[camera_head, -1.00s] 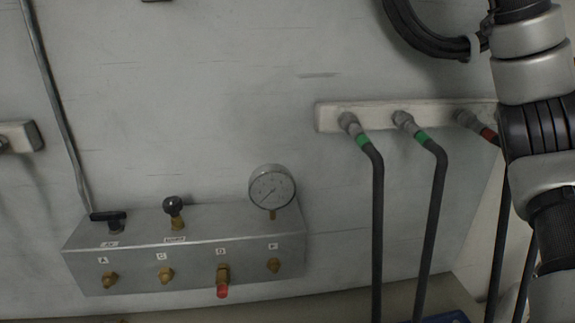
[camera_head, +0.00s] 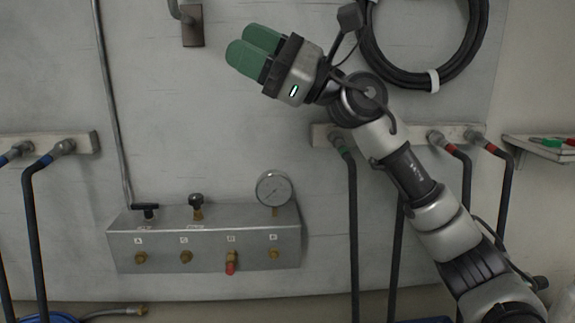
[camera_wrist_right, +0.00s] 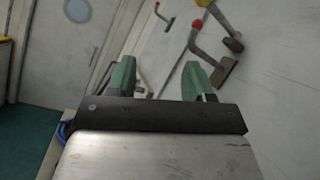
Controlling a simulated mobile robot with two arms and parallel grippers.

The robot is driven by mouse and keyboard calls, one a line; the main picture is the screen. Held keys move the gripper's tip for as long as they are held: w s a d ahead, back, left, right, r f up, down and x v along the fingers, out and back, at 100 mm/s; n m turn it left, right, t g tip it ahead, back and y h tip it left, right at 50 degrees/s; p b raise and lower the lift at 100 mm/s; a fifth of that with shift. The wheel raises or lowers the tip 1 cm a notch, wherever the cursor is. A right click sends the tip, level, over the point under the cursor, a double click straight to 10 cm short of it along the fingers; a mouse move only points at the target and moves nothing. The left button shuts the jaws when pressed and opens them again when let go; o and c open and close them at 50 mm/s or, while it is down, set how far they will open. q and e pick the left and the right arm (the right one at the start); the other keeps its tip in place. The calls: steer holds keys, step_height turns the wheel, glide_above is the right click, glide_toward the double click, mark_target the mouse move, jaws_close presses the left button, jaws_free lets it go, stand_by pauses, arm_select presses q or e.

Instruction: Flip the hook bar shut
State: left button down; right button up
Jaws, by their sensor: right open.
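A hook (camera_head: 192,30) with a brown base plate and a grey curved bar is on the wall at the top of the head view; its upper part is cut off. My right gripper (camera_head: 254,52) has green fingers and is to the right of this hook, apart from it in the picture. In the right wrist view the right gripper (camera_wrist_right: 158,80) is open with nothing between its fingers. Beyond the right finger is a brown-plated hook (camera_wrist_right: 208,45) with a red tip. I cannot tell which part is the hook bar. My left gripper is not in view.
A metal valve box (camera_head: 205,240) with a gauge (camera_head: 273,189) is low on the wall. A coiled black hose (camera_head: 425,78) hangs behind my right arm. Hoses run down from a right manifold (camera_head: 322,135) and a left one (camera_head: 85,143).

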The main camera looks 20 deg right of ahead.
steer(key=w+d+f+m+t+h, duration=0.1)
steer(key=f+m+t+h, duration=0.4)
steer(key=m, duration=0.9)
steer(key=w+d+f+m+t+h, duration=0.2)
steer(key=f+m+t+h, duration=0.3)
steer(key=f+m+t, duration=0.6)
steer(key=shift+d+f+m, duration=0.75)
steer(key=shift+d+m, duration=0.15)
steer(key=shift+m, duration=0.5)
